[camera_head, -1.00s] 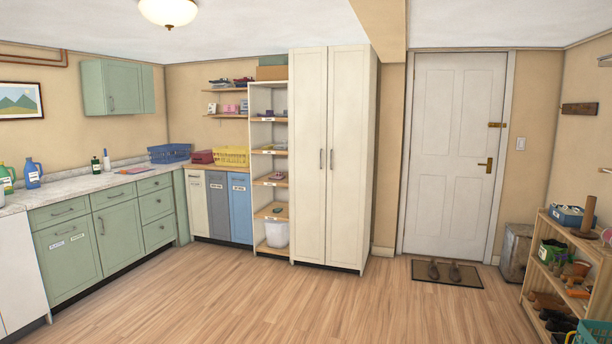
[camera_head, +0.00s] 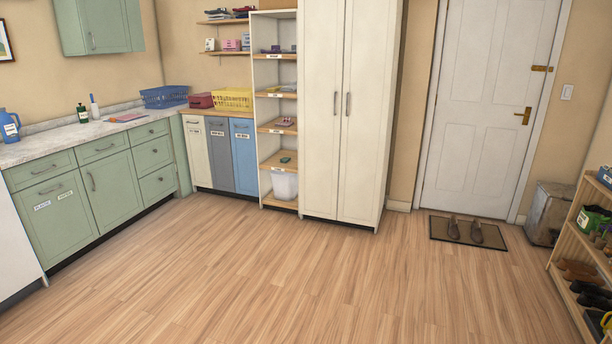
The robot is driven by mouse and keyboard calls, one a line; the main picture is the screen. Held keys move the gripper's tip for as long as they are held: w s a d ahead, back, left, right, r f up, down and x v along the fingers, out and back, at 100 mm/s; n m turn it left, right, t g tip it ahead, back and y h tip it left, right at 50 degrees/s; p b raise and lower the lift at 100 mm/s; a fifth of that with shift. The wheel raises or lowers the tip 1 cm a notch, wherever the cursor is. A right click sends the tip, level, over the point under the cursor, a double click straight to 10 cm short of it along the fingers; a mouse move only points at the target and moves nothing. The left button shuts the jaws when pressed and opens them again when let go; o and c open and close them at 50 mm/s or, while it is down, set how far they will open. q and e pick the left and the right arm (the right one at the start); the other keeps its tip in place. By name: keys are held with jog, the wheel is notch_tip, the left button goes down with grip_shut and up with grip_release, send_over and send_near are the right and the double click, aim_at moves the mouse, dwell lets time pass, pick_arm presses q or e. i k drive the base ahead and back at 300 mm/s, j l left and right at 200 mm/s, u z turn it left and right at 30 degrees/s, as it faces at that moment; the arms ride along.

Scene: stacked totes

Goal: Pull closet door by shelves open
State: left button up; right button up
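A tall white closet (camera_head: 346,130) with two doors stands against the back wall, right beside an open shelf unit (camera_head: 277,170). Its left door (camera_head: 322,120) is next to the shelves and its right door (camera_head: 368,130) is on the other side. Both doors are shut. Each has a vertical metal handle near the middle seam, the left handle (camera_head: 335,103) and the right handle (camera_head: 348,104). Neither of my grippers is in view.
Wide wood floor (camera_head: 230,270) lies clear in front of the closet. Green cabinets (camera_head: 105,180) line the left side. Right of the closet are a white room door (camera_head: 489,105), a mat (camera_head: 467,232) with shoes, and a shoe rack (camera_head: 580,262) at the right edge.

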aim_at(321, 23)
jog(key=i, duration=2.15)
jog(key=i+j, duration=0.1)
jog(key=i, duration=0.55)
jog(key=i+j+z, duration=0.1)
jog(key=i, duration=0.6)
jog(key=i+j+z, duration=0.1)
jog(key=i, duration=0.55)
